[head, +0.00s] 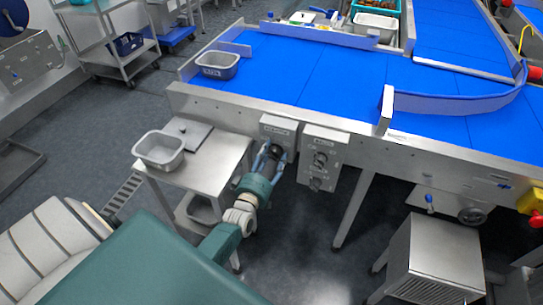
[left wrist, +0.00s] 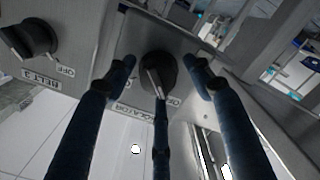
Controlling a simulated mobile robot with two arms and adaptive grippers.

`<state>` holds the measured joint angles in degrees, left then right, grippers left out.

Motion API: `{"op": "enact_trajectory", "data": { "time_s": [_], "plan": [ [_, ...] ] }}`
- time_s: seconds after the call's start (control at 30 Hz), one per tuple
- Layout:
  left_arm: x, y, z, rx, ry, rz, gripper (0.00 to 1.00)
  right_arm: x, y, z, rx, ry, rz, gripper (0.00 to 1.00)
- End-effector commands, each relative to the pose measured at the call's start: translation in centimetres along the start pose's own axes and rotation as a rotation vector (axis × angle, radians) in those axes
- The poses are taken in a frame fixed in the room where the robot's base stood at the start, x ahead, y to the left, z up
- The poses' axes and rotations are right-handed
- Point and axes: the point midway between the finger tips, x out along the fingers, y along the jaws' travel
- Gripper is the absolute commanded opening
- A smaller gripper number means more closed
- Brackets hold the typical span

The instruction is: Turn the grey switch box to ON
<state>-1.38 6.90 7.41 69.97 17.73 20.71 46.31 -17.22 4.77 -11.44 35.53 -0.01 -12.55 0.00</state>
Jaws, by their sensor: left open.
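The grey switch box (head: 278,124) is fixed to the front side of the conveyor frame, left of a second box. In the left wrist view, its face carries a round black knob (left wrist: 158,70) with a pale pointer line. An upside-down label there reads ISOLATOR. The small position marks beside the knob are not clearly legible. My left gripper (head: 271,153) is open in front of the box. In the left wrist view, its dark blue fingers (left wrist: 160,72) spread around the knob, with gaps at the sides. Contact by the lower finger is unclear. My right gripper is not in view.
A second grey box (head: 320,138) with two knobs hangs close to the right. A steel side table (head: 212,175) with a grey tub (head: 160,163) stands left of my arm. The blue conveyor belt (head: 330,75) lies above and behind. A steel cabinet (head: 437,250) stands lower right.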

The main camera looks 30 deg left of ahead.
Motion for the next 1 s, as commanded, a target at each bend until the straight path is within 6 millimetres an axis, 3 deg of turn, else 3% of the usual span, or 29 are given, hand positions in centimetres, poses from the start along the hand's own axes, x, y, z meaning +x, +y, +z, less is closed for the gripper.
{"op": "enact_trajectory", "data": {
  "time_s": [0.1,0.13,0.33,0.67,1.0],
  "plan": [
    [-0.03,-0.02,0.02,0.0,-0.001,0.0,0.53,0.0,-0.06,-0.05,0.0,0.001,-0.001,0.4],
    [-0.04,-0.03,0.02,0.0,-0.001,0.0,0.48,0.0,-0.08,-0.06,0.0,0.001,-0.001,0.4],
    [-0.05,-0.05,-0.01,0.0,0.0,-0.001,0.09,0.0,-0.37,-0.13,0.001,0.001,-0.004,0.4],
    [-0.05,-0.08,-0.14,0.029,0.002,-0.002,0.09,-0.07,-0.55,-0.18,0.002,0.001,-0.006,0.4],
    [-0.04,-0.01,-0.25,0.235,0.003,-0.003,0.09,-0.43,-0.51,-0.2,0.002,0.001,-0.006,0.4]
  ]
}}
